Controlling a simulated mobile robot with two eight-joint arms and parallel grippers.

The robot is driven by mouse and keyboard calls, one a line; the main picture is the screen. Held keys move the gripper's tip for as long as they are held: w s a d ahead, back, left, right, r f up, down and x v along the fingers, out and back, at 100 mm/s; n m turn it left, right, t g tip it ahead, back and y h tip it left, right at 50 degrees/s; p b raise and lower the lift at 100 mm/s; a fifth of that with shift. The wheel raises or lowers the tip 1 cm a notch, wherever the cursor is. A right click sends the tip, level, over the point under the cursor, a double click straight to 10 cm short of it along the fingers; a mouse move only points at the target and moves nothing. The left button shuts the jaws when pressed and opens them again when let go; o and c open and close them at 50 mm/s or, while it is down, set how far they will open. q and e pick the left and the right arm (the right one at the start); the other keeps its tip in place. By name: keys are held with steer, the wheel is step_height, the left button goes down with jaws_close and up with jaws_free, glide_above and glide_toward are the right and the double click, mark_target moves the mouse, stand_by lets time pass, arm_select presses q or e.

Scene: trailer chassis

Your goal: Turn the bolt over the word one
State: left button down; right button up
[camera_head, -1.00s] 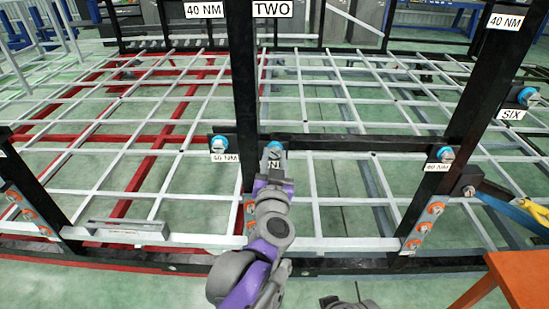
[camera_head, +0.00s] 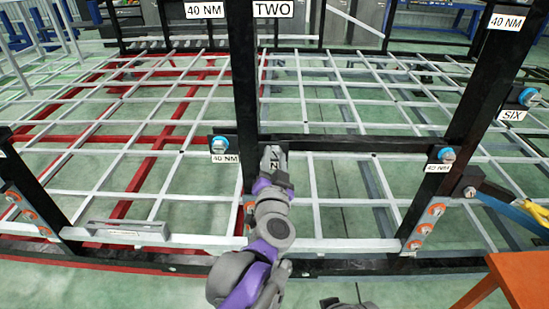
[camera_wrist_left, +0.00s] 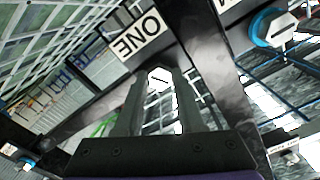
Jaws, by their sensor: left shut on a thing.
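My left gripper (camera_head: 273,153) is at the black frame below the word TWO, its fingers over the spot where the bolt above the word one sits. The fingers are shut on that bolt, which they hide. The ONE label (camera_wrist_left: 140,36) shows beyond the fingertips (camera_wrist_left: 160,73) in the left wrist view; in the head view only its N (camera_head: 274,166) shows between the fingers. Dark grey parts at the bottom edge of the head view may be my right gripper (camera_head: 343,302); its jaws cannot be made out.
Blue-collared bolts sit left (camera_head: 220,143) and right (camera_head: 446,155) of my left gripper, each over a 40 NM label. A black upright (camera_head: 243,80) rises just behind it. An orange table (camera_head: 522,280) stands at lower right.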

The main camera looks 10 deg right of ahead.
arm_select(q)
steer(key=c, duration=0.8)
jaws_free()
steer(key=shift+s, duration=0.1)
steer(key=shift+c, duration=0.2)
steer(key=o, duration=0.3)
steer(key=shift+s, duration=0.1)
steer(key=v, duration=1)
steer(key=shift+s+a, duration=0.1)
steer(key=shift+s, duration=0.25)
steer(key=shift+r, duration=0.1)
